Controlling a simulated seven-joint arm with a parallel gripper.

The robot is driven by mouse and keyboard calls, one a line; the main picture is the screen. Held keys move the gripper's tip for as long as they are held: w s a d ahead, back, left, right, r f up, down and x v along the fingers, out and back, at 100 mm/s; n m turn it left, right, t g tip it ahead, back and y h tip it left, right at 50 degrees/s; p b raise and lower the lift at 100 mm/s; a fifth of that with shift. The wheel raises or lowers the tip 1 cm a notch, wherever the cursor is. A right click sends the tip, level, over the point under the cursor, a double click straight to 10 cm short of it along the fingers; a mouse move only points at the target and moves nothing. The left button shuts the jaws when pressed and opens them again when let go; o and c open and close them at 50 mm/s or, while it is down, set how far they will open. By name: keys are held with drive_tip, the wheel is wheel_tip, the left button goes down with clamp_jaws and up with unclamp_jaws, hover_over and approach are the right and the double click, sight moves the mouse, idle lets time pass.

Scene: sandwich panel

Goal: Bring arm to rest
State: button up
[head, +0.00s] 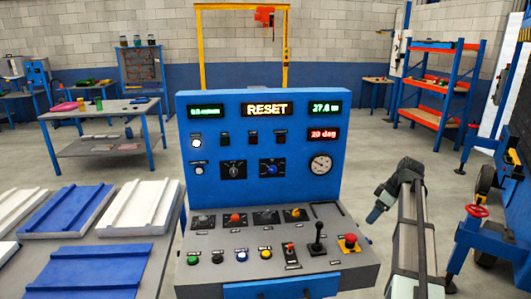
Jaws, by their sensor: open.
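My arm rises at the right of the head view, beside the blue control panel. My gripper (375,215) hangs at its bent end, pointing down and left, just right of the panel's desk. It is open, and nothing shows between its jaws, which are small here. It looks apart from the panel, though the gap in depth is hard to judge. The control panel (262,220) has a display reading RESET (267,109), a black joystick (317,238) and a red mushroom button (351,239). My arm's lower part runs out of the bottom of the picture.
White and blue panels (75,208) lie at the left. A worktable (100,110) with small items stands behind. At the right are a blue and orange shelf (436,85) and a blue machine with a red handwheel (477,211). Bare floor lies behind my arm.

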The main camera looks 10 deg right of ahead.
drive_tip(key=s+d+f+m+g+h, duration=0.1)
drive_tip(key=s+d+f+h, duration=0.1)
drive_tip(key=s+d+f, duration=0.35)
drive_tip(key=s+d+f+m+g+h, duration=0.1)
drive_tip(key=s+d+f, duration=0.2)
drive_tip(key=d+f, duration=0.6)
drive_tip(key=s+d+f+g+h, duration=0.1)
drive_tip(key=s+f, duration=0.3)
drive_tip(key=f, duration=0.3)
drive_tip(key=s+a+f+m+g, duration=0.1)
drive_tip(key=s+a+f, duration=0.2)
drive_tip(key=a+f, duration=0.6)
drive_tip(key=s+a+f+m+g+y, duration=0.1)
drive_tip(key=s+a+f, duration=0.2)
drive_tip(key=a+f, duration=0.5)
drive_tip(key=s+a+f+m+g, duration=0.1)
drive_tip(key=s+a+f, duration=0.35)
drive_tip(key=a, duration=0.75)
drive_tip(key=s+a+f+m+g, duration=0.2)
drive_tip(key=s+a+f, duration=0.3)
drive_tip(key=s+a, duration=0.4)
drive_tip(key=s+a+f+m+g, duration=0.1)
drive_tip(key=s+a+f, duration=0.5)
drive_tip(key=s, duration=1)
drive_tip(key=a+g, duration=0.1)
drive_tip(key=a, duration=0.2)
drive_tip(key=shift+m, duration=0.4)
drive_tip(key=shift+f, duration=0.1)
